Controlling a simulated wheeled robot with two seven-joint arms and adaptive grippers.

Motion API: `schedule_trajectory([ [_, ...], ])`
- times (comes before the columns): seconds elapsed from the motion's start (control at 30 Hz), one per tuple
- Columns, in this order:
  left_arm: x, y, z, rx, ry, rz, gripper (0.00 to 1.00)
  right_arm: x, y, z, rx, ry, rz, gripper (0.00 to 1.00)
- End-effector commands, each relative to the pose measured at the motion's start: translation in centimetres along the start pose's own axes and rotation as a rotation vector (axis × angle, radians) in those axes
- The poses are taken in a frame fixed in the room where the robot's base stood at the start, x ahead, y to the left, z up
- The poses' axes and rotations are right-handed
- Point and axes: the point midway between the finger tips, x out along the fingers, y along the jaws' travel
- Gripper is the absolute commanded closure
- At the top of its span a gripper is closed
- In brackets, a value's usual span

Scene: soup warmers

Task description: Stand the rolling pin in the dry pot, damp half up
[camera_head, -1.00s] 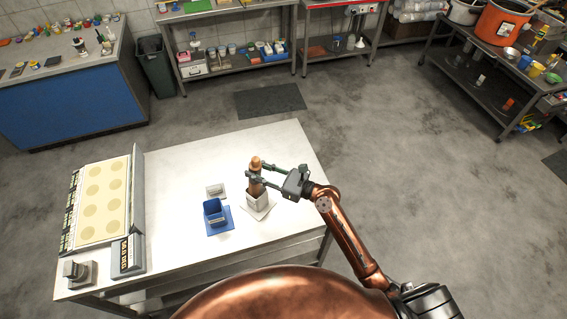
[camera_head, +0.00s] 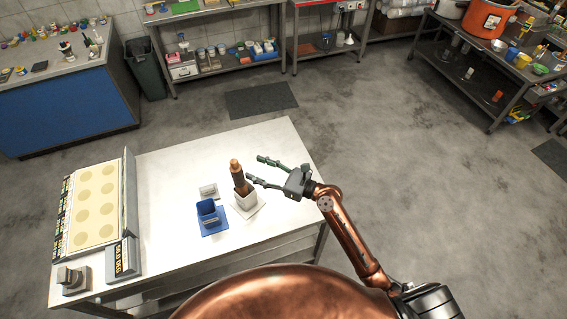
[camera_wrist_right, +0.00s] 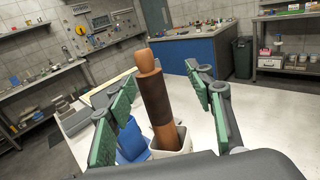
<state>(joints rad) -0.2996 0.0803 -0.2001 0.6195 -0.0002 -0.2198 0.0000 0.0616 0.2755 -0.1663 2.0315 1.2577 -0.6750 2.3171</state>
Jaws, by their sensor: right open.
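The rolling pin (camera_head: 238,177) stands in the white pot (camera_head: 246,202), leaning a little to the left. In the right wrist view the rolling pin (camera_wrist_right: 156,95) has a dark brown band around its upper middle, with lighter wood above and below. Its lower end is hidden inside the white pot (camera_wrist_right: 182,141). A blue pot (camera_head: 208,211) stands beside it on a blue mat. My right gripper (camera_head: 257,170) is open and empty, just right of the pin. In the wrist view the pin shows between the open fingers (camera_wrist_right: 160,105). My left gripper is not in view.
A small label stand (camera_head: 208,191) sits behind the blue pot. A board with pale round spots (camera_head: 95,205) and a sign (camera_head: 122,258) stand at the table's left. The white table (camera_head: 180,160) has free room behind the pots.

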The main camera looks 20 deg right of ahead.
Motion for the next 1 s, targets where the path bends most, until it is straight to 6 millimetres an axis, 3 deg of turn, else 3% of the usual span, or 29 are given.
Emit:
schedule_trajectory([
  [0.03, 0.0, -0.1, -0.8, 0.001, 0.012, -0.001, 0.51, 0.2, 0.1, 0.1, 0.0, -0.001, 0.005, 0.52],
  [0.23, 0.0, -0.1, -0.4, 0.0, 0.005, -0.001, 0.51, -1.8, -0.2, -0.1, 0.0, 0.001, -0.006, 0.52],
  [0.7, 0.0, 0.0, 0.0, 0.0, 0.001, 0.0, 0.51, -11.1, -0.2, -0.1, 0.001, 0.001, -0.012, 0.52],
  [1.0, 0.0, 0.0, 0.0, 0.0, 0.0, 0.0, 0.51, -13.0, -0.2, 0.1, 0.0, -0.003, -0.013, 0.52],
])
